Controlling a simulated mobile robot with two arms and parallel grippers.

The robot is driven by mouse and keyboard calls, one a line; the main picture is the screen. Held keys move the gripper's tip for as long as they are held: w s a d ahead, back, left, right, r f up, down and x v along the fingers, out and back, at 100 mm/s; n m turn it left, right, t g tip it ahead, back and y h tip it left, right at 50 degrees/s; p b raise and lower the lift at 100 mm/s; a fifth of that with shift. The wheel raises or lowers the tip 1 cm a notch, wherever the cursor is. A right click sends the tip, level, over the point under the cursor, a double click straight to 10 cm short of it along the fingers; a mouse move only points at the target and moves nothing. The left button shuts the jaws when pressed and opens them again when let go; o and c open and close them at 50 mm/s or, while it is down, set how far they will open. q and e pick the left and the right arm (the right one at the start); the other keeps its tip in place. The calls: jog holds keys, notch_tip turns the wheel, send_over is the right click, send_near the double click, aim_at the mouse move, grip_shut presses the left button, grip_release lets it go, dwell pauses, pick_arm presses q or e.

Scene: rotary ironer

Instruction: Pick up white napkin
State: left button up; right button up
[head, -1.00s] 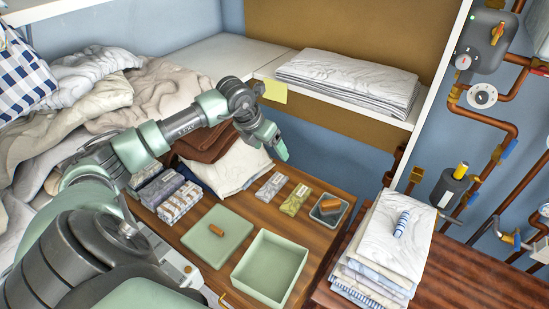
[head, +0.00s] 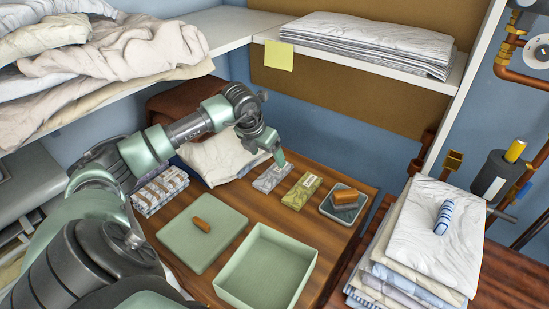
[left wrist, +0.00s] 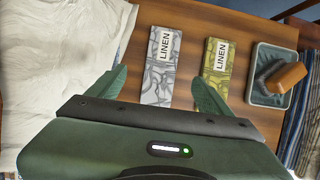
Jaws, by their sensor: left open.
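A folded white-and-grey patterned napkin (head: 273,178) with a LINEN label lies on the brown wooden table. It also shows in the left wrist view (left wrist: 160,70). A yellow-green patterned one (head: 302,192), also labelled LINEN, lies to its right. My left gripper (head: 280,158) is open and empty, just above the far end of the white-and-grey napkin in the head view. In the left wrist view its two green fingers (left wrist: 158,78) stand on either side of this napkin, the right one close to the yellow-green napkin. Contact cannot be told. My right gripper is out of view.
A cream cloth bundle (head: 222,158) lies left of the napkins. A grey tray (head: 340,212) with a brown-handled object is to the right. A green open box (head: 267,268) and green lid (head: 225,235) are nearer. A linen stack (head: 438,225) stands right.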

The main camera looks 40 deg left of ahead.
aim_at(275, 172)
pick_arm(q)
jog(key=shift+w+f+b, duration=0.1)
jog(key=shift+f+b, duration=0.3)
jog(key=shift+f, duration=0.45)
jog(key=b+x, duration=0.3)
jog(key=x, duration=0.4)
jog(key=shift+w+d+b, duration=0.1)
jog(key=shift+w+b, duration=0.15)
jog(key=shift+b, duration=0.05)
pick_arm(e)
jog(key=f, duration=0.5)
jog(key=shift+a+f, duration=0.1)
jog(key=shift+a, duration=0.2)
pick_arm(q)
jog(key=shift+r, duration=0.1)
jog(key=c, duration=1.4)
